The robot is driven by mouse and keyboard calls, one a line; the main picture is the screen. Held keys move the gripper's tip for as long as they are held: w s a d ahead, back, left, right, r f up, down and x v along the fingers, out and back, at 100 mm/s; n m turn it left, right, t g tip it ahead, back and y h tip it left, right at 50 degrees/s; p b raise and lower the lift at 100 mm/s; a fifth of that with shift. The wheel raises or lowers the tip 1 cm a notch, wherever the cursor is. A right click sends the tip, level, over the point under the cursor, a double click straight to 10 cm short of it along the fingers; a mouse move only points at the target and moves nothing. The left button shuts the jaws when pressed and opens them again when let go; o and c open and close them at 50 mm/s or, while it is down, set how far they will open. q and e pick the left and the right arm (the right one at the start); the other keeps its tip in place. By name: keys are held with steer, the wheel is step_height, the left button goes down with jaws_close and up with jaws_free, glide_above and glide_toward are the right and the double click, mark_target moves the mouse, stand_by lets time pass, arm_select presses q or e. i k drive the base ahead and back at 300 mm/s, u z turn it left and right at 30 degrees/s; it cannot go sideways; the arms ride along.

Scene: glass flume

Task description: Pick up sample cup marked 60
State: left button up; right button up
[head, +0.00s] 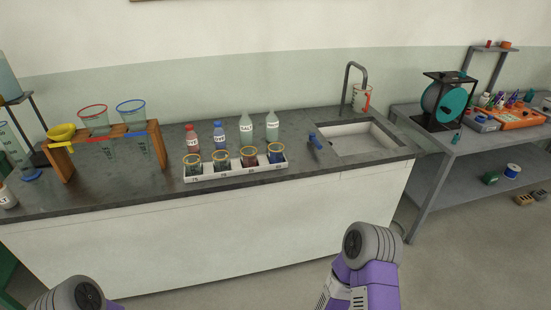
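From left to right I see a first cup (193,166), a second cup (221,161), a third cup (249,157) and a rightmost cup (276,153). The rack front has a small label below each cup. Only parts of my arms show at the bottom edge. Neither gripper is in view.
Bottles, including a red-capped one (192,138) and a clear one (272,125), stand close behind the rack. A wooden funnel stand (160,148) is to the left. A sink (355,138) with a tap (347,85) and a blue-handled object (315,142) are to the right.

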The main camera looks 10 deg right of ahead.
mark_target(276, 149)
steer(key=k, duration=0.5)
steer(key=z, duration=0.7)
steer(key=i, duration=0.5)
steer(key=z, duration=0.45)
steer(key=i, duration=1)
steer(key=u, duration=0.35)
